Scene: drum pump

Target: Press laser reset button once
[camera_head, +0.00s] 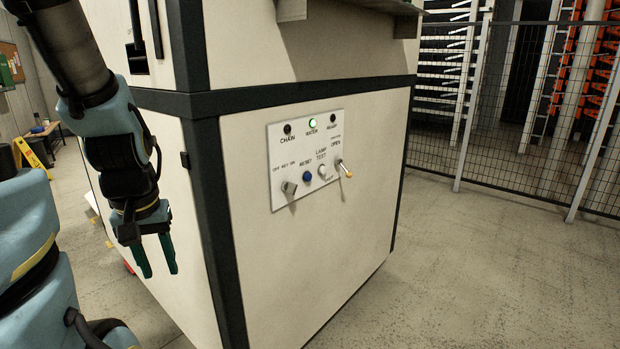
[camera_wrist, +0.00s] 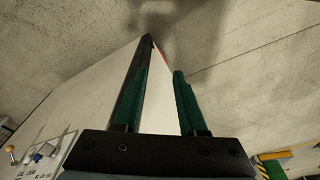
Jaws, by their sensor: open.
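A white control panel (camera_head: 309,160) is on the cream cabinet's face. Its blue round button (camera_head: 307,176) sits low in the middle, under a label that seems to read RESET. To its left is a silver key switch (camera_head: 289,187), to its right a white button (camera_head: 325,172) and a lever with a yellow tip (camera_head: 345,170). Above, one green lamp (camera_head: 312,124) is lit between two dark ones. I see no readable word "laser". My gripper (camera_head: 157,272) hangs left of the cabinet corner, fingers down, open and empty, apart from the panel. In the wrist view its green fingers (camera_wrist: 163,62) are parted.
The cabinet (camera_head: 330,240) has a dark corner post (camera_head: 218,230) between my gripper and the panel face. A ledge (camera_head: 350,8) juts out above. A mesh fence (camera_head: 535,120) stands at the right. The floor (camera_head: 470,270) in front is clear. A yellow sign (camera_head: 33,158) stands far left.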

